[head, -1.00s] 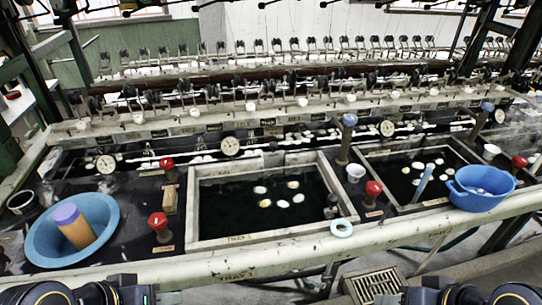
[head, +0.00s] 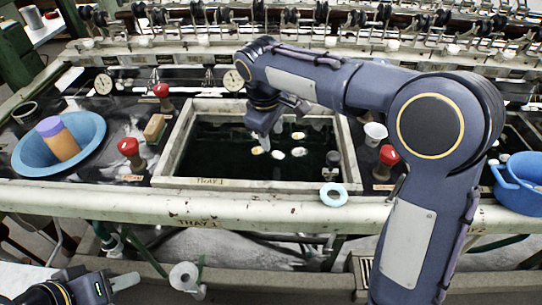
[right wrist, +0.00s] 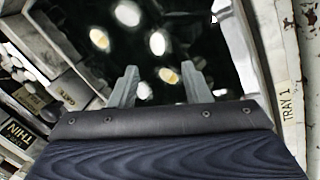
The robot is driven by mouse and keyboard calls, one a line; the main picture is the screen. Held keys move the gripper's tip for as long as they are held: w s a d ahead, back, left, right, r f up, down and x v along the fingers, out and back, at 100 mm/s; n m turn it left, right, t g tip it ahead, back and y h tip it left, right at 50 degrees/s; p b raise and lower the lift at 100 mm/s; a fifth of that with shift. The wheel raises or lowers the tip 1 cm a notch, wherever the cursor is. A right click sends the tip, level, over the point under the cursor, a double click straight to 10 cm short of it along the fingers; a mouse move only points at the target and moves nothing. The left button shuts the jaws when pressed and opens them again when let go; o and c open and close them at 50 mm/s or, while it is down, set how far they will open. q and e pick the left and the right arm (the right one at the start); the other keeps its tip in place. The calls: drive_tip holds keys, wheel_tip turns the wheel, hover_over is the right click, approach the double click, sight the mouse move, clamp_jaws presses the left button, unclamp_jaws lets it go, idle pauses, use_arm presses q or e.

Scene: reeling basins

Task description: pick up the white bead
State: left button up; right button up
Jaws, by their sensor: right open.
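I cannot tell which thing is the white bead. Several small oval pieces, white and yellowish, lie in the dark water of the basin marked Tray 1 (head: 172,150). One white piece (head: 299,152) shows right of my right gripper in the head view, and another white piece (right wrist: 158,42) lies beyond the fingers in the right wrist view. My right gripper (head: 263,138) is over the basin, pointing down. In the right wrist view its fingers (right wrist: 160,84) are apart with nothing held. My left gripper (head: 124,281) is low at the left, away from the basin; its jaw gap is unclear.
Red-knobbed posts (head: 130,148) and a tan brush (head: 155,128) stand left of the basin. A blue bowl (head: 88,132) is further left. A white cup (head: 375,134) and blue basin (head: 520,180) are rightward.

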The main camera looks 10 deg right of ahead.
sight(277, 153)
drive_tip(key=f, duration=0.2)
drive_tip(key=d+f+b, duration=0.1)
drive_tip(key=f, duration=0.3)
drive_tip(key=shift+w+d+f, duration=0.3)
drive_tip(key=shift+w+f, duration=0.05)
drive_tip(key=shift+f, duration=0.05)
drive_tip(key=c, duration=0.7)
